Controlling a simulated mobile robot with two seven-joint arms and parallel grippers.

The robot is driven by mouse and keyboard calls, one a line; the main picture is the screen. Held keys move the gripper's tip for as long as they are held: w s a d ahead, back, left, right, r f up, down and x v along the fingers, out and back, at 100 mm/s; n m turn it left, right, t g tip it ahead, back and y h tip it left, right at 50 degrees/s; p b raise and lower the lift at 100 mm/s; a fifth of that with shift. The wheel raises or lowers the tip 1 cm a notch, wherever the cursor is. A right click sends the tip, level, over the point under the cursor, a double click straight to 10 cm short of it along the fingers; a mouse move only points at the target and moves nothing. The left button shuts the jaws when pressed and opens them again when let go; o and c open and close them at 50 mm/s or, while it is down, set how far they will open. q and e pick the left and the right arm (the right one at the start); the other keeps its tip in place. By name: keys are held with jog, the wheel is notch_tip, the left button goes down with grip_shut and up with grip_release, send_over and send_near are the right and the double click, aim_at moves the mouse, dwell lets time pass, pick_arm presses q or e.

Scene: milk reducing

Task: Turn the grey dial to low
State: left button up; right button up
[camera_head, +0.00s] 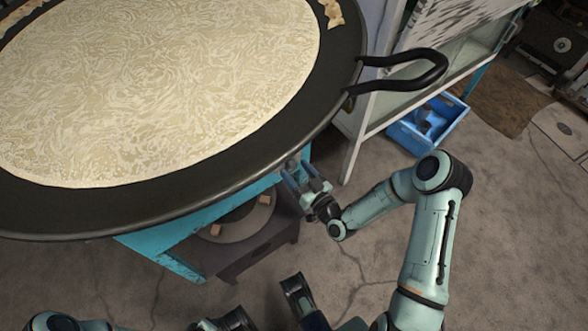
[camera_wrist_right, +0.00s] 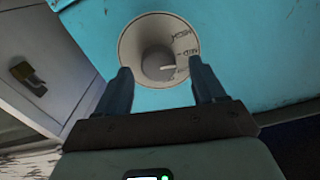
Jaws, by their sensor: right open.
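The grey dial (camera_wrist_right: 157,62) is on a turquoise panel in the right wrist view, inside a round pale plate (camera_wrist_right: 133,45). Letters on the plate's right side look like HIGH and MID, slanted and small. A short white mark on the dial points right, a little below the MID lettering. My right gripper (camera_wrist_right: 160,85) is open, with one finger on each side of the dial. I cannot tell whether the fingers touch it. In the head view the right gripper (camera_head: 303,178) is at the turquoise stand below the pan's rim. My left gripper does not show clearly.
A wide black pan (camera_head: 60,212) holding a pale liquid overhangs the turquoise stand (camera_head: 165,245). Its black handle (camera_head: 425,78) sticks out to the right. A pale cabinet (camera_head: 365,125) and a blue crate (camera_head: 408,138) stand behind my right arm.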

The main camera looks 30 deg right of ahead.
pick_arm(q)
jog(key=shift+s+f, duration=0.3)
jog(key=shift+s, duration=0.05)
pick_arm(e)
jog(key=shift+w, duration=0.8)
jog(key=c, duration=1)
jog(key=shift+c, duration=0.2)
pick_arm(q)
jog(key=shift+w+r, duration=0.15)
pick_arm(e)
jog(key=m+p, duration=0.2)
jog(key=m, duration=0.3)
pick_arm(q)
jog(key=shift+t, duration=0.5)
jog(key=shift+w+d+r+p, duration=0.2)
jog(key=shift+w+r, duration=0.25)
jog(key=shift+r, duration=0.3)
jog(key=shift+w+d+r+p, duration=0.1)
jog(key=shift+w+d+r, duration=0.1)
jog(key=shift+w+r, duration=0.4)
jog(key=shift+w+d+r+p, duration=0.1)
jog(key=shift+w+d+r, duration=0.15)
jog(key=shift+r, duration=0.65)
pick_arm(e)
jog(key=shift+f+m, duration=0.1)
jog(key=shift+m, duration=1.2)
